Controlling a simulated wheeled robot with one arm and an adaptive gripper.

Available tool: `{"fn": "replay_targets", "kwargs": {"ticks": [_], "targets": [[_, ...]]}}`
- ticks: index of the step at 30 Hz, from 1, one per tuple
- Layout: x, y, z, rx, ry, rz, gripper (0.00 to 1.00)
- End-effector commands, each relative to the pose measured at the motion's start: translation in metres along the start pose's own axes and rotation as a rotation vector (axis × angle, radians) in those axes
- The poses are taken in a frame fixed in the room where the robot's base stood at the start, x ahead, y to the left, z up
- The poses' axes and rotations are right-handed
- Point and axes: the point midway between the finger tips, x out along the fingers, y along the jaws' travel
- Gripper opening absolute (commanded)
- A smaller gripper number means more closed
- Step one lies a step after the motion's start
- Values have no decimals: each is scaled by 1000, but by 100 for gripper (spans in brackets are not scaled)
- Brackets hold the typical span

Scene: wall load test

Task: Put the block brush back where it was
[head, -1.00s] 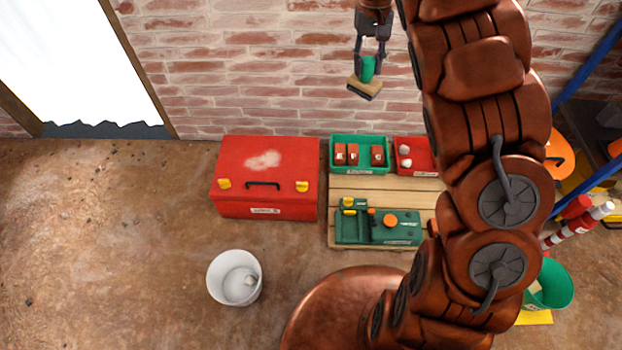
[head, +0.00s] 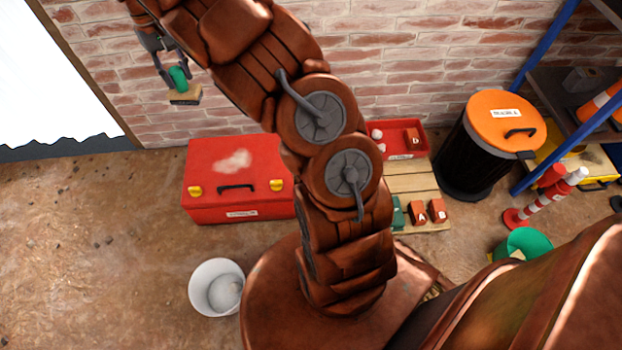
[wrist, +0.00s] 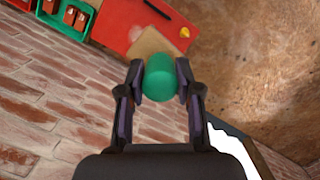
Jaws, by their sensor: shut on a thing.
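The block brush has a green handle (head: 179,76) and a tan block (head: 185,97) below it. My gripper (head: 173,76), at the upper left of the head view, is shut on the handle and holds the brush in the air in front of the brick wall, above and left of the red toolbox. In the wrist view the green handle (wrist: 161,78) sits between the two fingers, with part of the tan block (wrist: 152,43) beyond it.
The closed red toolbox (head: 238,178) stands by the wall, with a white bucket (head: 196,290) in front. A wooden pallet (head: 415,180) holds a red tray (head: 405,157) and several small blocks; my arm hides part. A black bin (head: 465,150) stands right. Floor at left is clear.

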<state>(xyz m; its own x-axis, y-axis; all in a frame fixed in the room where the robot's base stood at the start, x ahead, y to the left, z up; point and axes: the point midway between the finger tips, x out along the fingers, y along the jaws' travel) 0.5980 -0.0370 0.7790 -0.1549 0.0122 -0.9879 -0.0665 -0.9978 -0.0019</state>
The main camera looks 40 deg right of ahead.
Motion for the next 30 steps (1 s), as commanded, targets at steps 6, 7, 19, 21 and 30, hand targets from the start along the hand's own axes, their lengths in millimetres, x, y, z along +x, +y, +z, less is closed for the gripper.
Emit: {"fn": "replay_targets", "kwargs": {"ticks": [6,7,19,21,30], "targets": [[84,57,-21,93,-3,-14,2],[94,65,-23,106,-3,-16,2],[236,173,-29,282,-6,-47,2],[262,191,-26,313,-7,-51,2],[372,264,-4,446,-7,-72,2]]}}
